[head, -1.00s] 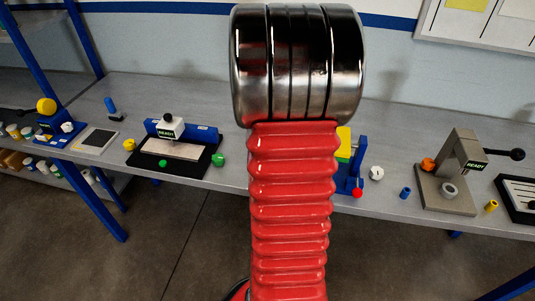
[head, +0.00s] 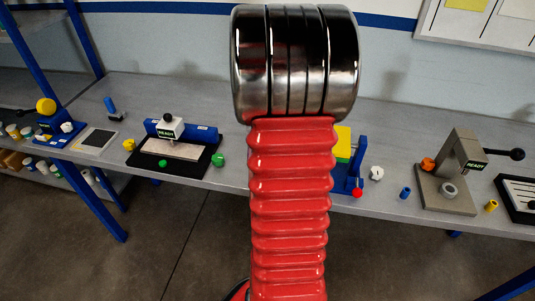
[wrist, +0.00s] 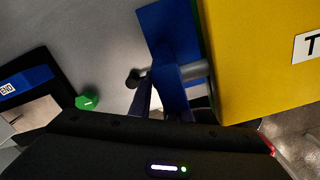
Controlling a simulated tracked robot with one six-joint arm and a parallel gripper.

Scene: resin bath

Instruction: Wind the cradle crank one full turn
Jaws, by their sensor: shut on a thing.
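The cradle, a yellow block in a blue frame, shows in the head view (head: 343,143), partly hidden behind my red arm. In the wrist view the yellow block (wrist: 265,60) fills the right side, beside the blue frame (wrist: 170,35). A grey shaft (wrist: 196,70) comes out of the frame. My gripper (wrist: 165,100) is at the blue frame's near side, below the shaft, shut on what seems to be the crank handle. The grip itself is dark and mostly hidden. A small dark knob (wrist: 134,78) shows just left of the jaws. My gripper is hidden in the head view.
On the bench (head: 300,200), a black-based station (head: 180,165) with a green knob (head: 218,160) stands left of the cradle. A grey press (head: 455,165) with a black lever stands to the right. A white piece (head: 376,173) and a blue cylinder (head: 405,192) lie between.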

